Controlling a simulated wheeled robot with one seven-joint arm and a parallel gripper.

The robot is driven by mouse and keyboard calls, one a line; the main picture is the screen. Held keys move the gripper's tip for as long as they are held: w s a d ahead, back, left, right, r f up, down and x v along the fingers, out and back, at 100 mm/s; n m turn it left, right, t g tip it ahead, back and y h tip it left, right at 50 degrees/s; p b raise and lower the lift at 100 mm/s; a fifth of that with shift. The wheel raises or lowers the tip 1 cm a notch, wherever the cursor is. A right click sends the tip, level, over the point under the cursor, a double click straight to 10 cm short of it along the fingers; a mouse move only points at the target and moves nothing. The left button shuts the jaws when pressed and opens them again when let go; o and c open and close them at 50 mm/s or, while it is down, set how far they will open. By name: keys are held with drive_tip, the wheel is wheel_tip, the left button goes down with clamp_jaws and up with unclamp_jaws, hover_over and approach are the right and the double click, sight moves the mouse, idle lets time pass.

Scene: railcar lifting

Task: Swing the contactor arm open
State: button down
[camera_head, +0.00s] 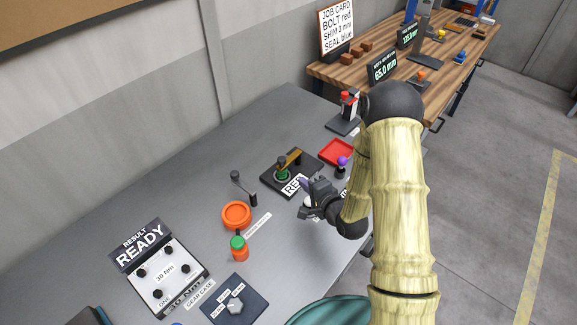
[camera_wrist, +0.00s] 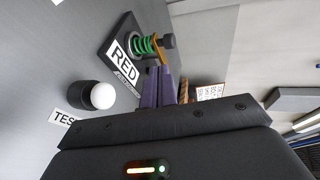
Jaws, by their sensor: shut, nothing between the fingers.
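The contactor arm (camera_head: 290,159) is a brass-coloured bar on a dark base (camera_head: 268,168) with a green coil and a "RED" label. In the wrist view the arm (camera_wrist: 158,56) shows partly, beside the green coil (camera_wrist: 143,45) and a dark knob (camera_wrist: 167,41). My gripper (camera_head: 305,184) is at the near right side of this base, its purple fingers pointing toward it. In the wrist view the fingers (camera_wrist: 158,90) are together and empty, and they overlap the end of the brass arm. I cannot tell whether they touch it.
A white button (camera_wrist: 102,95) on a dark mount stands close to my gripper. A red tray (camera_head: 337,151), a purple-topped knob (camera_head: 342,161), a crank lever (camera_head: 244,187), an orange ring (camera_head: 236,214) and a green-topped jar (camera_head: 239,248) stand around. The grey bench (camera_head: 190,200) is clear at the back left.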

sight(284, 163)
drive_tip(key=p+x, duration=0.1)
drive_tip(key=x, duration=0.2)
drive_tip(key=r+p+x, duration=0.1)
drive_tip(key=x, duration=0.2)
drive_tip(key=p+x, duration=0.1)
drive_tip(key=x, duration=0.2)
drive_tip(key=shift+a+r, duration=0.2)
drive_tip(key=shift+w+f, duration=0.1)
drive_tip(key=shift+w, duration=0.05)
drive_tip(key=shift+w+d, duration=0.1)
